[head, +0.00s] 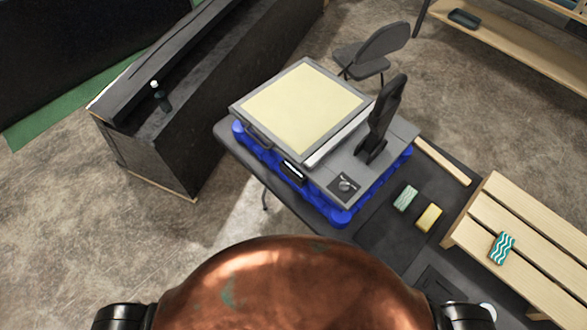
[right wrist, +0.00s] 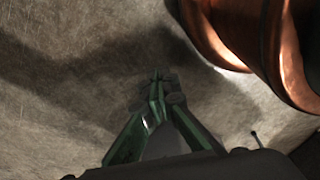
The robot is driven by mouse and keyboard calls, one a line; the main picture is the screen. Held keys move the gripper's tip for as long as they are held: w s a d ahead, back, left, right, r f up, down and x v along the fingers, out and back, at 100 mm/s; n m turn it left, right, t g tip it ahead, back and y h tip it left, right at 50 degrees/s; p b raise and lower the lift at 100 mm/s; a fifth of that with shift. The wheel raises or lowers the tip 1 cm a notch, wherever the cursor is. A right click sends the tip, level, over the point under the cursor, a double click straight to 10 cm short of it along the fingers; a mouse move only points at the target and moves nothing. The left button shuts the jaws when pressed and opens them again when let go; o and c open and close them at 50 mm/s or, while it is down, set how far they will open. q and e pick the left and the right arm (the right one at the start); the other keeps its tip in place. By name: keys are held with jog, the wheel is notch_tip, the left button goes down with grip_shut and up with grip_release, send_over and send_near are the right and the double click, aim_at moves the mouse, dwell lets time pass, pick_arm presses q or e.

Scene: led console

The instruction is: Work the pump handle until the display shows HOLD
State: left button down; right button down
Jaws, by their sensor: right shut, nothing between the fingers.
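A grey console (head: 395,150) with a large pale yellow panel (head: 303,105) sits on a blue base (head: 340,215) on a dark table. A black handle (head: 384,112) stands up from the console's right side, leaning slightly right. I see no lettering on the yellow panel. A small black-and-white strip (head: 293,171) on the console's front edge is too small to read. My right gripper (right wrist: 158,82) shows in the right wrist view, shut and empty over bare floor, away from the console. Neither gripper shows in the head view.
A round knob (head: 345,186) is on the console's near corner. A green block (head: 405,198) and a yellow block (head: 429,218) lie on the table. A slatted wooden rack (head: 530,240) with a teal wavy-patterned block (head: 502,247) is at right. A black chair (head: 372,55) stands behind.

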jog(key=shift+d, duration=0.15)
notch_tip(320, 180, down, 14)
jog(key=s+b, duration=0.1)
jog(key=b, duration=1.2)
jog(key=shift+r+b, duration=0.15)
jog(key=shift+b, duration=0.15)
jog(key=shift+d, duration=0.1)
